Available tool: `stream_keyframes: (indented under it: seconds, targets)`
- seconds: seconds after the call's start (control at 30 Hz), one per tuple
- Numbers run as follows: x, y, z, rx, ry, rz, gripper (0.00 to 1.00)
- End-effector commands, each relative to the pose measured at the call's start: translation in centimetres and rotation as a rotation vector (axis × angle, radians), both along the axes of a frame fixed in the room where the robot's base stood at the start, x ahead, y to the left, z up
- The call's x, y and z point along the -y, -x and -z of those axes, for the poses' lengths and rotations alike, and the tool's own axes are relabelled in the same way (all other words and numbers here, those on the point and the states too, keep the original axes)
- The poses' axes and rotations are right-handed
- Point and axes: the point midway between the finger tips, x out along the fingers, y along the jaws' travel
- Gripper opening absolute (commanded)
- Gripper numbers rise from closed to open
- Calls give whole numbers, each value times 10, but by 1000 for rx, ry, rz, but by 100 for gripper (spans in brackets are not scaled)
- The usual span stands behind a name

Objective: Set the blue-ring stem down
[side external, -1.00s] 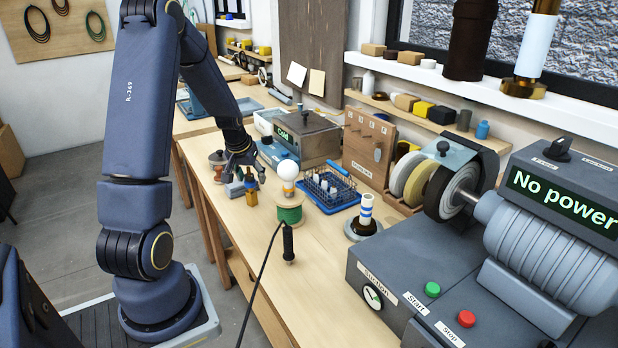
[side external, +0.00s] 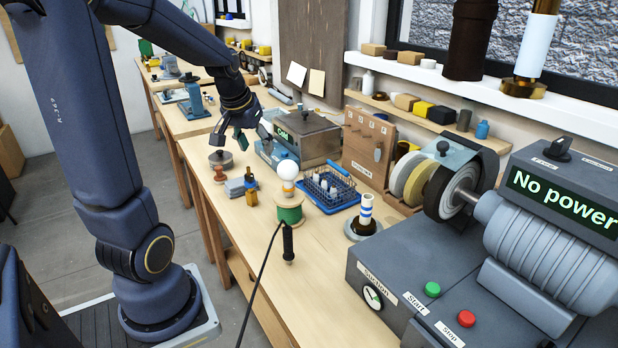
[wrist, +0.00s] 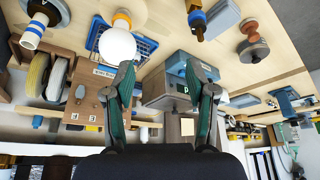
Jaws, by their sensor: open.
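A small brass stem with a blue ring (side external: 251,190) stands upright on the bench, beside a grey block. In the wrist view the brass stem (wrist: 197,22) is at the top, right of centre. My gripper (side external: 230,140) is open and empty, above and behind the stem, clear of it. In the wrist view its two green-padded fingers (wrist: 160,68) are spread apart with nothing between them. A white post with blue bands (side external: 366,210) stands on a round base farther right; it also shows in the wrist view (wrist: 36,30).
A white bulb (side external: 288,170) stands above a green-wound spool (side external: 289,210). A blue rack (side external: 330,190) and a grey box with a display (side external: 305,140) lie to the right and behind. A grey block (side external: 236,187) and a round-based knob (side external: 220,160) stand left of the stem.

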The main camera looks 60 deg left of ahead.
Motion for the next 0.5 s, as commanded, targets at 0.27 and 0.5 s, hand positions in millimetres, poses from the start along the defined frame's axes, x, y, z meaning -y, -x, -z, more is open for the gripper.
stream_keyframes:
  seconds: [0.27,0.5]
  targets:
    - [182,41,-42,58,-27,473,56]
    - [225,80,-40,76,-26,644,56]
